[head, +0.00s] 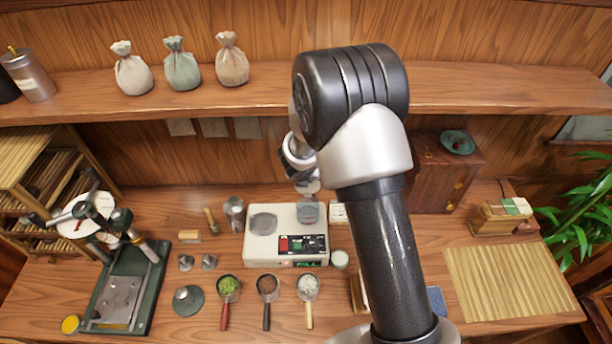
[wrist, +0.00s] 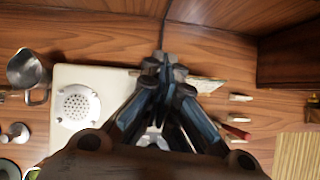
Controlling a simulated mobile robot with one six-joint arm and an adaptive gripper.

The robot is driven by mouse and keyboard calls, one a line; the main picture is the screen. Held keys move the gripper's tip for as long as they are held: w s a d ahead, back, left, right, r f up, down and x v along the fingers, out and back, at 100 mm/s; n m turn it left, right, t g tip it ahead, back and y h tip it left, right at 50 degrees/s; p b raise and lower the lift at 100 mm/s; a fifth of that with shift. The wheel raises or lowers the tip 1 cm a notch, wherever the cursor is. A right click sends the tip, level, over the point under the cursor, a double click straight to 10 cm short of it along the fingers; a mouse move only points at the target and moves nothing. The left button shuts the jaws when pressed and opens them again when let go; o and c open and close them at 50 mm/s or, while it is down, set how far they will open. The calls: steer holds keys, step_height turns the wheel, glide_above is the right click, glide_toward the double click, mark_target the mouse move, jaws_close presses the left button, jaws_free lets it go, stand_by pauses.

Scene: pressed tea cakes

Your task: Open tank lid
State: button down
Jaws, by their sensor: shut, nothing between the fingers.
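A cream steaming machine (head: 262,247) with a dark control panel stands at the middle of the table. It also shows in the wrist view (wrist: 100,76). A small grey tank (head: 308,213) sits at its back right, and I take its top to be the tank lid. My gripper (head: 306,183) is just above or at the back of this tank, partly behind my own arm. In the wrist view my gripper (wrist: 165,66) is shut with its fingertips together over the machine's edge, and it hides most of the tank and lid. Contact with the lid cannot be told.
A metal pitcher (head: 235,213) stands left of the machine. Several handled scoops, one with green leaves (head: 228,286), lie in front. A press (head: 120,290) stands at left, a wooden cabinet (head: 445,175) at back right. A shelf (head: 200,98) runs behind. A bamboo mat (head: 510,283) lies right.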

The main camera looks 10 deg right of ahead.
steer(key=shift+r, duration=0.1)
stand_by(0.4)
steer(key=p+v, duration=0.1)
steer(key=v, duration=1.2)
steer(key=shift+w+d+r, duration=0.2)
steer(key=shift+w+r, duration=0.05)
steer(key=shift+r, duration=0.1)
steer(key=s+d+r+m+h+b, duration=0.15)
steer(key=s+d+m+b, duration=0.25)
steer(key=s+m, duration=0.4)
steer(key=s+d+r+m+b, duration=0.3)
steer(key=s+m+b, duration=0.25)
steer(key=m, duration=0.35)
steer(key=s+a+f+m+g+y+b, duration=0.1)
steer(key=s+a+f+m+y+b, duration=0.1)
steer(key=s+m, duration=0.5)
steer(key=s+a+f+m+y+b, duration=0.2)
steer(key=s+m+b, duration=0.3)
steer(key=s+m, duration=0.3)
steer(key=s+a+f, duration=0.1)
steer(key=s, duration=0.1)
steer(key=shift+s+a+f+m+g, duration=0.2)
steer(key=shift+s+m+g, duration=0.1)
steer(key=shift+s+g, duration=0.1)
